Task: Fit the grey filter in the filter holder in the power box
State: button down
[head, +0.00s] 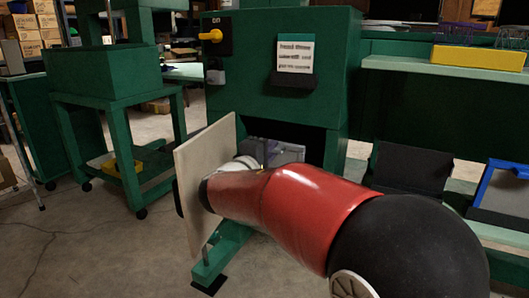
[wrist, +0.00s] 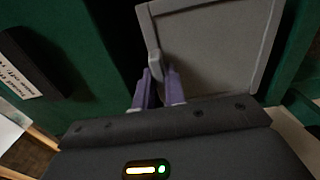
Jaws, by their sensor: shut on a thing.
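The green power box (head: 280,50) stands in the middle of the head view, with a dark opening (head: 316,143) low in its front. The grey filter (wrist: 215,45) is a flat, framed grey panel in the wrist view, with a small grip tab (wrist: 153,62). My gripper (wrist: 159,82) is shut on the filter at this tab, with its purple fingers on either side.
A pale panel (head: 205,180) stands upright left of the opening, close to my arm. A yellow handle (head: 211,36) and a label holder (head: 294,80) are on the box front. Green benches flank it. A black tray (head: 410,168) and a blue-framed one stand right.

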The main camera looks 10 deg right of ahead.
jog(key=x, duration=0.3)
jog(key=f+p+x, duration=0.1)
jog(key=x, duration=0.3)
jog(key=shift+f, duration=0.15)
jog(key=shift+s+f+b, duration=0.1)
jog(key=shift+f+b, duration=0.65)
jog(key=shift+b, duration=0.6)
jog(key=shift+f, duration=0.3)
jog(key=c, duration=1.4)
grip_release()
